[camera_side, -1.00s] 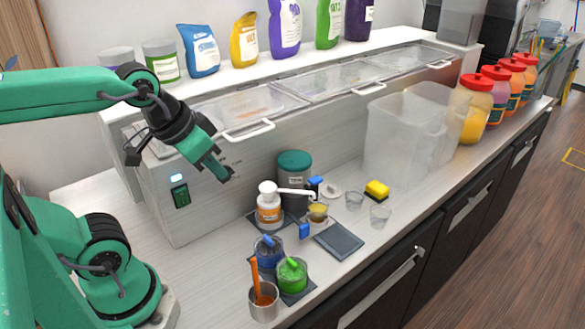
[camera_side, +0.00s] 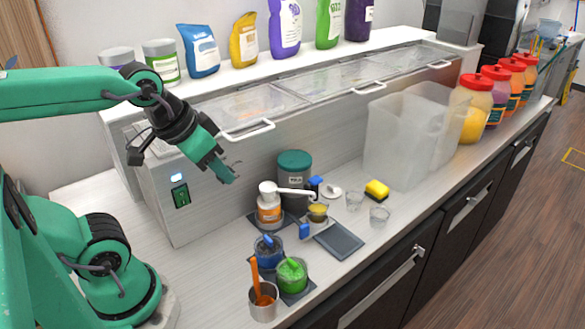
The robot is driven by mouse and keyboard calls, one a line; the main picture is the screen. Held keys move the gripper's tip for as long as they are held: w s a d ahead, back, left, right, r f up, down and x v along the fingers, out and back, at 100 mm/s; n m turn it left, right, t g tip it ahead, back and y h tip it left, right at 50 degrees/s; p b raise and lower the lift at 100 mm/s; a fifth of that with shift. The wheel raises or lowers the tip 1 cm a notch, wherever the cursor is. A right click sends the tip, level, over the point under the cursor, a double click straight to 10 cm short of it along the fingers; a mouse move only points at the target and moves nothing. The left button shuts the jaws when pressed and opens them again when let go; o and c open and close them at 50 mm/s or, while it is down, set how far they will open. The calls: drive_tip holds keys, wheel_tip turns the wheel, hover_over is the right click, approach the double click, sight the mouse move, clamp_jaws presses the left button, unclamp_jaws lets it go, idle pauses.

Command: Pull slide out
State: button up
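My gripper (camera_side: 234,170) hangs in the air in front of the grey cabinet, above and left of the counter items. Its fingers look apart, with nothing between them. No part is clearly recognisable as a slide. A small yellow-filled cup (camera_side: 317,212) stands among blue pieces: a blue block (camera_side: 315,183) behind it and a blue piece (camera_side: 304,231) in front. A flat dark grey pad (camera_side: 339,241) lies just right of the front blue piece. My gripper is well away from all of these.
A white pump bottle (camera_side: 269,207) and a green-lidded jar (camera_side: 294,175) stand left of the cup. Blue (camera_side: 267,252) and green (camera_side: 291,274) tubs and a metal cup (camera_side: 263,305) are nearer. A yellow sponge (camera_side: 377,190) and clear cups (camera_side: 379,217) lie right.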

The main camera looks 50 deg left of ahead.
approach(304, 226)
drive_tip(key=shift+w+f+g+h, duration=0.3)
drive_tip(key=shift+w+f+g, duration=0.3)
drive_tip(key=shift+w+f, duration=0.45)
drive_tip(key=shift+f, duration=0.1)
drive_tip(key=shift+x, duration=3.75)
drive_tip(key=shift+a, duration=0.25)
clamp_jaws()
